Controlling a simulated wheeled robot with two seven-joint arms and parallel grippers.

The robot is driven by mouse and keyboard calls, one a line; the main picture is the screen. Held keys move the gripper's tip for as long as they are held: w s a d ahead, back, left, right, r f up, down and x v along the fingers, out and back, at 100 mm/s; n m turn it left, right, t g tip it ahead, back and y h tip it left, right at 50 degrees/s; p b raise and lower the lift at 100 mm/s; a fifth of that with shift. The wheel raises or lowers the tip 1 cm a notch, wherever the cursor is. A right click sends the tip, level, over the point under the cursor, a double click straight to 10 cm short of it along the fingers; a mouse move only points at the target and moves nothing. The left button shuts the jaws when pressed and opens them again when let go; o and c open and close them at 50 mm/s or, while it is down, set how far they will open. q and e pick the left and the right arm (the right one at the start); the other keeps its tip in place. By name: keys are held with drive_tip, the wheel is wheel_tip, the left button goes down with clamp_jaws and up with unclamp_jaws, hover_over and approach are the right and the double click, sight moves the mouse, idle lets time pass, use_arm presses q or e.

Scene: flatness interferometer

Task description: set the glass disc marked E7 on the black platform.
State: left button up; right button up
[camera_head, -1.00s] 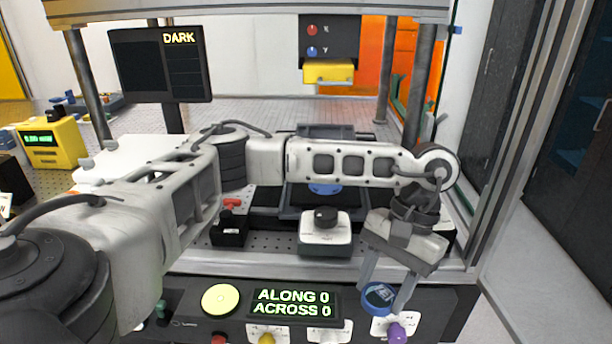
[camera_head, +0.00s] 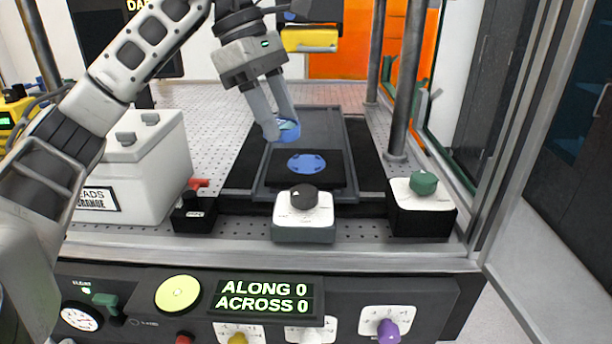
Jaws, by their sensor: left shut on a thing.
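My left gripper (camera_head: 276,130) comes in from the upper left, pointing down, and is shut on a blue-rimmed glass disc (camera_head: 290,131). The marking on the disc is not readable now. The disc is held in the air, behind and slightly left of the blue round spot in the picture. The black platform (camera_head: 332,181) lies flat on the grey slide, with a blue round spot (camera_head: 306,164) on its top. The disc and the platform look apart. My right gripper is not in view.
The control panel reads "ALONG 0 ACROSS 0" (camera_head: 264,297). Posts (camera_head: 404,80) rise at right.

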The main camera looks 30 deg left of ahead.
use_arm(q)
drive_tip(key=shift+a+r+n, duration=0.25)
drive_tip(key=shift+a+n, duration=0.1)
drive_tip(key=shift+n, duration=0.15)
drive_tip(key=shift+w+a, duration=0.2)
drive_tip(key=shift+w, duration=0.05)
drive_tip(key=w+a+f+p, duration=0.2)
drive_tip(key=w+f+p, duration=0.1)
drive_tip(key=w, duration=0.5)
hover_over(310, 164)
drive_tip(key=s+a, duration=0.1)
drive_tip(key=f, duration=0.5)
drive_tip(key=shift+s+f, duration=0.2)
drive_tip(key=shift+f, duration=0.05)
drive_tip(key=shift+w+a+f, duration=0.1)
drive_tip(key=shift+w+f, duration=0.2)
drive_tip(key=shift+f, duration=0.15)
wheel_tip(310, 164, down, 3)
drive_tip(key=shift+w+a+f+p, duration=0.1)
drive_tip(key=shift+p, duration=0.55)
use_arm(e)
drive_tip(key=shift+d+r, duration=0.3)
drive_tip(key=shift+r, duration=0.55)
use_arm(q)
drive_tip(key=shift+f, duration=0.15)
drive_tip(key=o, duration=1.1)
drive_tip(key=shift+c, duration=0.2)
